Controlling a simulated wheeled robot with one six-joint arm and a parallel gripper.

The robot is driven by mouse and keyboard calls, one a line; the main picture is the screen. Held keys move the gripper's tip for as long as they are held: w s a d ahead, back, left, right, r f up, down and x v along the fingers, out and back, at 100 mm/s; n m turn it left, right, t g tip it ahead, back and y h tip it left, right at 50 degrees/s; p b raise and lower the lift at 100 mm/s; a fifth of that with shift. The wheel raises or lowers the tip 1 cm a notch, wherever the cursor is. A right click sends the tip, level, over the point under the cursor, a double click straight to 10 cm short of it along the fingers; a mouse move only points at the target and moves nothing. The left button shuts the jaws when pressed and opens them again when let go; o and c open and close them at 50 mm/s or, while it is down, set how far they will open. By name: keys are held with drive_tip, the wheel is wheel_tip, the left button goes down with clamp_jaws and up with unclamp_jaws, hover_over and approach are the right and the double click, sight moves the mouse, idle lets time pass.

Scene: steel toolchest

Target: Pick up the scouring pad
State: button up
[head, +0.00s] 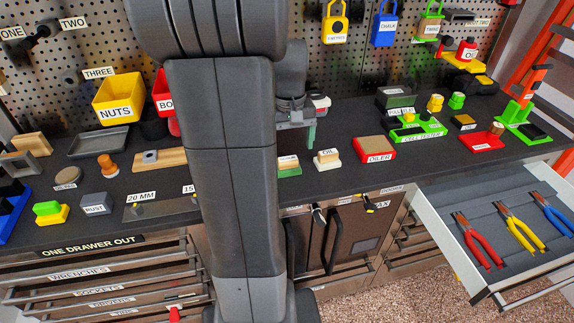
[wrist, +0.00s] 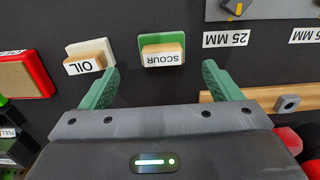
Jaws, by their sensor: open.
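The scouring pad (wrist: 162,46) is a small block with a green face, a wooden part and a SCOUR label, upside down in the wrist view. In the head view the scouring pad (head: 289,171) lies on the dark worktop, just right of my arm, which may cover part of it. My gripper (wrist: 160,70) is open, its two green fingers spread to either side of the pad's position. The pad lies just beyond the fingertips and nothing is held. In the head view my gripper (head: 305,132) is partly hidden behind my arm, above the worktop.
The similar OIL block (wrist: 87,57) lies close beside the pad, near one finger. A red-framed box (head: 375,149) is further right. A wooden strip with a metal piece (wrist: 262,98) is on the other side. An open drawer (head: 445,215) with pliers juts out at right.

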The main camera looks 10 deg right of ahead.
sight(288, 165)
drive_tip(key=shift+w+a+f, duration=0.1)
drive_tip(key=shift+w+f, duration=0.1)
drive_tip(key=shift+f, duration=1.45)
drive_tip(key=shift+w+a+f, duration=0.1)
drive_tip(key=shift+w+f, duration=0.05)
drive_tip(key=shift+f, duration=1.45)
drive_tip(key=c, duration=1.1)
